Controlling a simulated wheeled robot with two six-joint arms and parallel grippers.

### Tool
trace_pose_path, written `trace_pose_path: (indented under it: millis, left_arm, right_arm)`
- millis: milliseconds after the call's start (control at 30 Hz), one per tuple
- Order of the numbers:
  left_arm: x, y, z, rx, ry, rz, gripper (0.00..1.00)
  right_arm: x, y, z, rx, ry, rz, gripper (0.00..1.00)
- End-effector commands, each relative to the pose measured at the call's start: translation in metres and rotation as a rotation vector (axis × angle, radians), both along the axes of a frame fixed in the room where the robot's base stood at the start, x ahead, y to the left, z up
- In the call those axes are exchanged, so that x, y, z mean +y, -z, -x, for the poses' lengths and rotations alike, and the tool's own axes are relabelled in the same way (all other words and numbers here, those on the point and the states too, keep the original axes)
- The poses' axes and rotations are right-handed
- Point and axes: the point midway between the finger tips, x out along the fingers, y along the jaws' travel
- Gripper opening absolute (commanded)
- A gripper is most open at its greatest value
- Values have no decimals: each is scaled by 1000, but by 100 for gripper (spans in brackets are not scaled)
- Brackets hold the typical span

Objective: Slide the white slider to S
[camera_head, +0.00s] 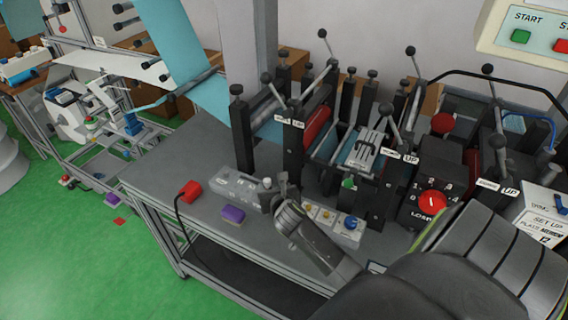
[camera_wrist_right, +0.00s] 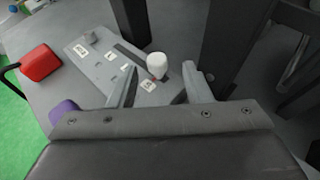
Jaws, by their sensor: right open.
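The white slider (camera_wrist_right: 157,65) is a short upright knob on a grey slotted plate (camera_wrist_right: 92,58) on the table. In the right wrist view it stands near the plate's right end, by a small label whose letter I cannot read surely. My right gripper (camera_wrist_right: 160,78) is open, with a finger to each side of the knob; I cannot tell whether either touches it. In the head view the gripper (camera_head: 278,190) is close beside the slider (camera_head: 267,182), at the right end of the plate (camera_head: 228,181). My left gripper is out of view.
A red block with a black cable (camera_head: 190,191) and a purple block (camera_head: 233,214) lie near the plate. A button box (camera_head: 347,227) stands right of my gripper. Black machine posts (camera_head: 242,135) rise behind the plate.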

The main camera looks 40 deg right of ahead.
Motion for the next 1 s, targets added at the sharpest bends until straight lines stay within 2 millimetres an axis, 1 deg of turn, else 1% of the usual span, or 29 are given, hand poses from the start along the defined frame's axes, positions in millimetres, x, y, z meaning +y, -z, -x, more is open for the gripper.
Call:
trace_pose_path:
  millis: [33, 600, 800, 1000]
  left_arm:
    - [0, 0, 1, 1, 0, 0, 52]
    - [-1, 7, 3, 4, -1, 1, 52]
    - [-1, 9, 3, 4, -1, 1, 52]
    - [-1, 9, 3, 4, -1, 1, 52]
  right_arm:
    - [3, -3, 8, -1, 0, -3, 45]
    - [37, -40, 94, 1, 2, -4, 45]
    - [46, -49, 115, 0, 3, -5, 45]
    - [48, -53, 122, 1, 3, -2, 45]
